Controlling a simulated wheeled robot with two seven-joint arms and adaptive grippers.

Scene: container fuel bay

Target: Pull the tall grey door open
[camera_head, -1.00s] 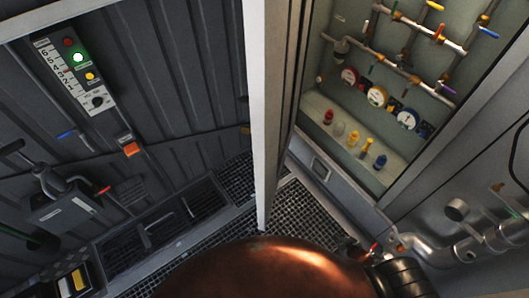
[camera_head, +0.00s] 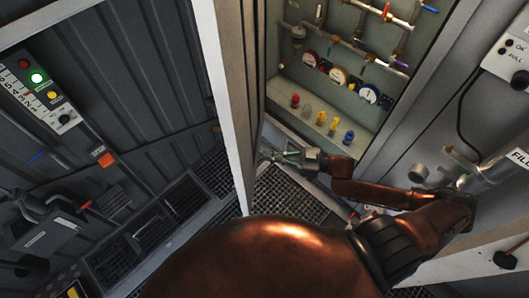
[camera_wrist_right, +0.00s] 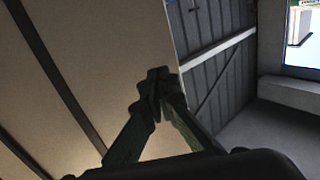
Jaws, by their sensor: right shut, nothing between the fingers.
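The tall grey door (camera_head: 246,90) stands open in the head view, seen nearly edge-on, with the lit cabinet interior (camera_head: 325,90) exposed to its right. My right gripper (camera_head: 268,156) is on the cabinet side of the door, low down, its fingertips pointing at the door's inner face. In the right wrist view its green fingers (camera_wrist_right: 158,88) are shut with nothing between them, in front of the pale inner face (camera_wrist_right: 105,45). I cannot tell whether they touch it. The door's handle is not visible. My left gripper is out of view.
The cabinet holds pipes, gauges (camera_head: 338,75) and several coloured bottles (camera_head: 320,117). A ribbed wall with a button panel (camera_head: 38,90) is left of the door. Grated floor (camera_head: 285,195) lies below. Pipework (camera_head: 490,170) juts out at right.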

